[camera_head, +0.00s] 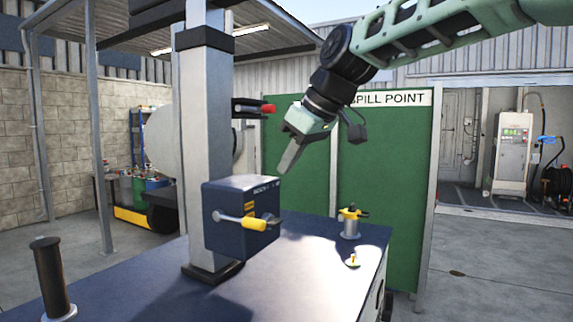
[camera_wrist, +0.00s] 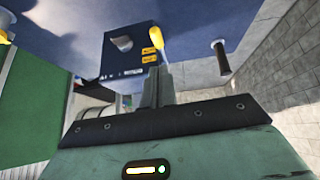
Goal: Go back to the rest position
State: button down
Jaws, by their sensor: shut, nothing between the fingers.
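My gripper (camera_head: 287,162) hangs in the air at the end of my green arm, pointing down and left. Its fingers are shut with nothing between them. It is above and to the right of a dark blue box (camera_head: 225,200) on a grey column (camera_head: 208,110), and looks apart from it. The box has a lever with a yellow grip (camera_head: 253,223). In the wrist view my shut fingers (camera_wrist: 156,85) overlap the lower edge of the blue box (camera_wrist: 122,62), with the yellow grip (camera_wrist: 158,42) just beyond.
A blue bench (camera_head: 290,280) carries the column, a black-gripped post (camera_head: 50,275), a brass valve (camera_head: 350,220) and a small brass fitting (camera_head: 352,261). A red-tipped clamp (camera_head: 255,108) juts from the column. Open floor lies right.

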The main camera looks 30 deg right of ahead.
dwell(0.3)
jog(key=s+a+f+g, duration=0.2)
jog(key=s+a+f, duration=0.4)
jog(key=f, duration=0.2)
jog(key=s+a+f+g, duration=0.2)
jog(key=s+a+f, duration=0.35)
jog(key=f, duration=0.35)
jog(key=s+a+f+n+g+h, duration=0.1)
jog(key=s+f+g+h, duration=0.1)
jog(key=s+f, duration=0.9)
jog(key=s, duration=0.3)
jog(key=shift+a+h, duration=0.15)
jog(key=shift+h, duration=0.15)
jog(key=shift+s, duration=0.1)
